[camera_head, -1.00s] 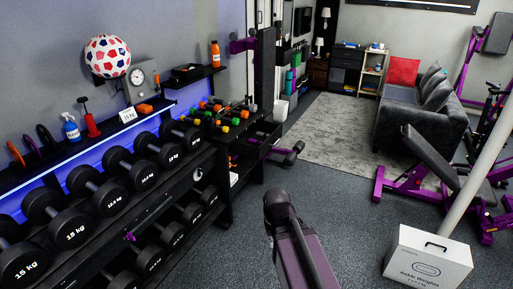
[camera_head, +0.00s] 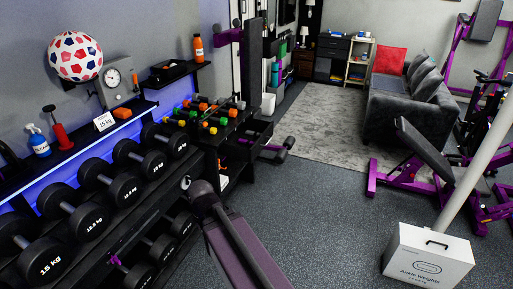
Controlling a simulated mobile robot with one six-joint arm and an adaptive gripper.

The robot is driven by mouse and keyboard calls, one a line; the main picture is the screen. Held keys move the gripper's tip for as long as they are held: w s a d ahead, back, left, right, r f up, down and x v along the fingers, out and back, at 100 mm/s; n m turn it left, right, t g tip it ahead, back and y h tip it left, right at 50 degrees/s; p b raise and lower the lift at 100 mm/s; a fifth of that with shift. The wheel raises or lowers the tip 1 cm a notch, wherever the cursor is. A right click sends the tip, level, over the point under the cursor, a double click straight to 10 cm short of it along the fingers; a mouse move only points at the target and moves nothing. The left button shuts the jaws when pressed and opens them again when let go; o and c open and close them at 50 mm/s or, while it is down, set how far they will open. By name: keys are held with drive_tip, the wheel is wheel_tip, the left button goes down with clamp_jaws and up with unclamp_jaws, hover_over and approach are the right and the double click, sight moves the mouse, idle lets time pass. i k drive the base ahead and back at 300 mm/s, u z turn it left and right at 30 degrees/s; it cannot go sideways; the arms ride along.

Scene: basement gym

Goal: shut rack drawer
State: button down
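The black rack drawer (camera_head: 262,136) appears to stand out from the right end of the small-dumbbell rack (camera_head: 208,141), below its top of coloured dumbbells. It looks open, but its inside is dark and small in view. A purple and black padded piece beside it partly crowds the view. My purple arm rises from the bottom of the head view, in front of the long dumbbell rack and to the near side of the drawer. My gripper itself does not show, so its opening and contents are hidden.
A long rack of black dumbbells (camera_head: 125,190) runs along the left wall. A white ankle-weights box (camera_head: 428,258) stands on the floor at right, near purple benches (camera_head: 400,183). Grey floor (camera_head: 310,205) between is clear. A rug and grey sofa (camera_head: 408,100) lie beyond.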

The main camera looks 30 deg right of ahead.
sight(231, 149)
drive_tip(key=z, duration=0.15)
drive_tip(key=i, duration=1.15)
drive_tip(key=z, duration=0.5)
